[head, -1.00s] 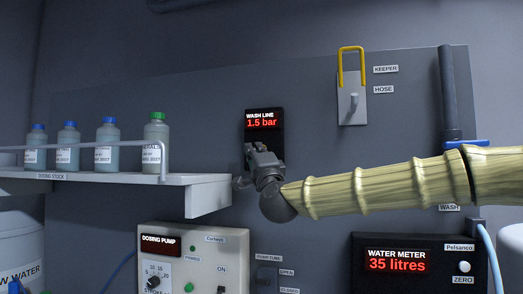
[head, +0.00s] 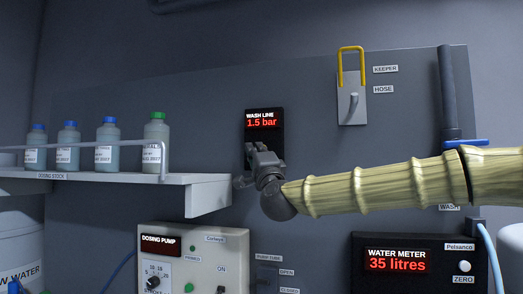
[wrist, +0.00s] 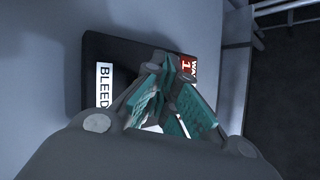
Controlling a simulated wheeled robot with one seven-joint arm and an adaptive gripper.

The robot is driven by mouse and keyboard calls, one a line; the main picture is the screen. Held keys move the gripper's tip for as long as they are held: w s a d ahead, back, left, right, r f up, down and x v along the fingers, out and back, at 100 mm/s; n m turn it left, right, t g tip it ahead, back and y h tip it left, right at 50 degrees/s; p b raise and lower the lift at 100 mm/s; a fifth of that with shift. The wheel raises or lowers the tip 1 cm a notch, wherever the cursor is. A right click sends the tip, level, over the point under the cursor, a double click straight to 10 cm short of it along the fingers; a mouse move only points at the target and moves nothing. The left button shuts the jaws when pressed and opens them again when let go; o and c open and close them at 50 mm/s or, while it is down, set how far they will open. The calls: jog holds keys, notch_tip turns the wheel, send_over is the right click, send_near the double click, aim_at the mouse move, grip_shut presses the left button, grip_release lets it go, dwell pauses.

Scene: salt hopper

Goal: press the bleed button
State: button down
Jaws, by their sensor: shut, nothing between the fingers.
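The wash line panel (head: 263,122) is a dark box on the grey wall with a red display reading 1.5 bar. My gripper (head: 252,150) is in front of its lower part in the head view and hides that part. In the wrist view the same dark panel (wrist: 93,55) carries a white BLEED label (wrist: 104,86). My gripper's teal-padded fingers (wrist: 168,62) are shut with nothing between them, over the panel beside the label. The bleed button itself is hidden behind the fingers, and I cannot tell whether they touch it.
A shelf (head: 208,195) with several bottles and a rail (head: 120,145) stands left of my gripper. The dosing pump (head: 205,240) is below, and the water meter (head: 400,285) is lower right. A hose hook plate (head: 345,110) with a yellow keeper is above right.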

jog(key=shift+w+d, duration=0.15)
jog(key=shift+w, duration=0.35)
dwell(0.8)
jog(key=shift+s, duration=0.1)
jog(key=shift+s+a+b, duration=0.25)
jog(key=shift+s+b, duration=0.4)
jog(key=shift+s, duration=0.15)
jog(key=shift+s+a+b, duration=0.25)
jog(key=shift+s+b, duration=0.15)
jog(key=shift+s, duration=0.4)
jog(key=shift+s+a+b, duration=0.3)
jog(key=shift+s+b, duration=0.05)
jog(key=shift+s, duration=0.45)
jog(key=shift+s+a+b, duration=0.25)
jog(key=shift+s+b, duration=0.15)
jog(key=shift+s, duration=0.4)
